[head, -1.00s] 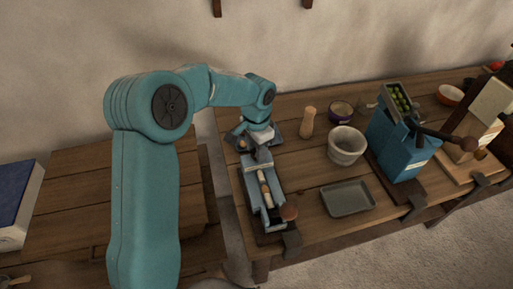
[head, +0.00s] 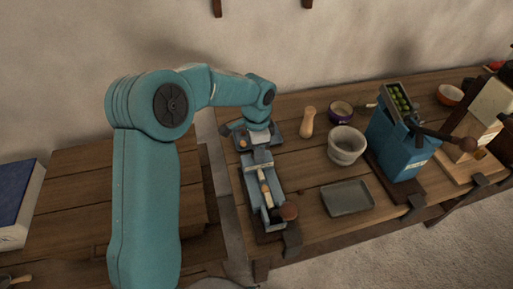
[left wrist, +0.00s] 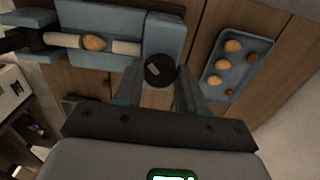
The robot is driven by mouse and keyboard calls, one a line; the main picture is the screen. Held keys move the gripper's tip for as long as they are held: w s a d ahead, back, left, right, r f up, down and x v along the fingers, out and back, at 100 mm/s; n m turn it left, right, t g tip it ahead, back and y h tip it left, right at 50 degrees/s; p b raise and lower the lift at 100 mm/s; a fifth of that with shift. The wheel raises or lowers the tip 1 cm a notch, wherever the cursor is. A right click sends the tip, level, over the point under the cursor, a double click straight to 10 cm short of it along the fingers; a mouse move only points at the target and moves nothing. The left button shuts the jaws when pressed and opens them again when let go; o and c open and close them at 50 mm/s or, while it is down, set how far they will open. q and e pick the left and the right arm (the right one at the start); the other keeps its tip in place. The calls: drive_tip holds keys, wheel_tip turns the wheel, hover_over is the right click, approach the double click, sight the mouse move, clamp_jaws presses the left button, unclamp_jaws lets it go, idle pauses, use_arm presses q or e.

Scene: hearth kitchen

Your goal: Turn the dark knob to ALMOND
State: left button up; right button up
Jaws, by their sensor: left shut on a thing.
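The dark knob (left wrist: 160,71) is round, has a pale mark on its face, and sits at the end of a teal cracker (left wrist: 163,32). My left gripper (left wrist: 159,77) is shut on the knob, one finger on each side. In the head view, the left wrist is over the back end of the cracker (head: 279,184), and the knob is hidden there. A nut (left wrist: 95,43) lies between pale rods in the cracker's trough. No ALMOND label is readable. My right gripper is not in view.
A blue tray (left wrist: 237,66) with several nuts lies beside the cracker. To its right in the head view are a wooden pepper mill (head: 307,122), a pale bowl (head: 346,145), a grey tray (head: 347,198) and a blue press (head: 398,145).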

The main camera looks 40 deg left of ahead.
use_arm(q)
drive_tip(key=shift+d+f, duration=0.1)
drive_tip(key=o, duration=1.1)
drive_tip(key=shift+w, duration=0.1)
drive_tip(key=shift+c, duration=0.2)
drive_tip(key=shift+r, duration=0.2)
wheel_tip(320, 180, up, 16)
